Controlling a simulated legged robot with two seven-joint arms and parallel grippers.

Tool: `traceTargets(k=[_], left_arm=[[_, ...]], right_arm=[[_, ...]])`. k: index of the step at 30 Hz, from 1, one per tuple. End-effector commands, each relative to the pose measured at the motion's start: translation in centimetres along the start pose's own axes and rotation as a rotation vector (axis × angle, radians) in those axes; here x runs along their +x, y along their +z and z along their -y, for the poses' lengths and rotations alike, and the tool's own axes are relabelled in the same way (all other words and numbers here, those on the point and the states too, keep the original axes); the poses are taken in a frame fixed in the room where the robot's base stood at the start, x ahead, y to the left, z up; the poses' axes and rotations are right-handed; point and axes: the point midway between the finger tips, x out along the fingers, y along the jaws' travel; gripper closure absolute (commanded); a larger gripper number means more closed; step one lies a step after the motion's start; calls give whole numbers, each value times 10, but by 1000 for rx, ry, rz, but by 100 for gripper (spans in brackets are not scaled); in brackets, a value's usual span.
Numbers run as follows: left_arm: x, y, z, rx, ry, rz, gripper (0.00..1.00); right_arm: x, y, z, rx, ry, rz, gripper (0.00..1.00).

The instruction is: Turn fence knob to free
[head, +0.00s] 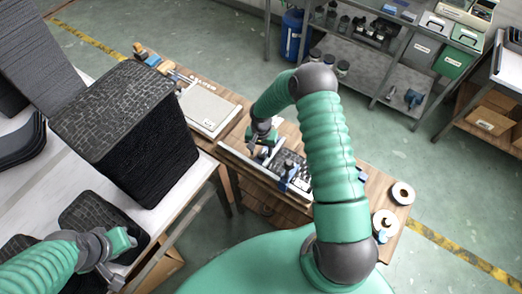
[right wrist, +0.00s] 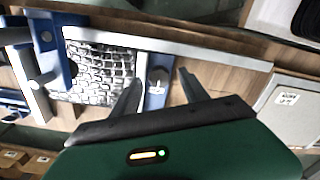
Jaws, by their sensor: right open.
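My right gripper (head: 264,151) is over the fixture on the wooden bench. In the right wrist view its two dark fingers (right wrist: 160,92) are apart and empty. Between and beyond them is a blue fence block with a small grey knob (right wrist: 157,86); I cannot tell whether the fingers touch it. A black-and-white textured panel (right wrist: 100,72) lies left of the block, beside a long pale rail (right wrist: 200,55). In the head view the fixture (head: 240,162) is partly hidden by my right arm. My left gripper (head: 118,262) is over the pale table; its finger opening is unclear.
A tall stack of dark textured panels (head: 150,150) stands on the pale table at left. A blue clamp (head: 288,172) stands on the fixture. A pale board (head: 207,108) lies farther left on the bench. Tape rolls (head: 402,193) sit at the bench's right end.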

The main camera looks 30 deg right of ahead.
Motion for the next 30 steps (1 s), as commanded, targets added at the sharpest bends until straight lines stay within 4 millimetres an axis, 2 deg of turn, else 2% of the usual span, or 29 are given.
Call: traceTargets(k=[4,11,23,30], left_arm=[[-2,0,0,0,0,0,64],[-2,0,0,0,0,0,64],[-2,0,0,0,0,0,64],[-1,0,0,0,0,0,64]], right_arm=[[11,0,0,0,1,1,48],[12,0,0,0,1,0,48],[11,0,1,0,-1,0,100],[11,-1,0,-6,0,-1,100]])
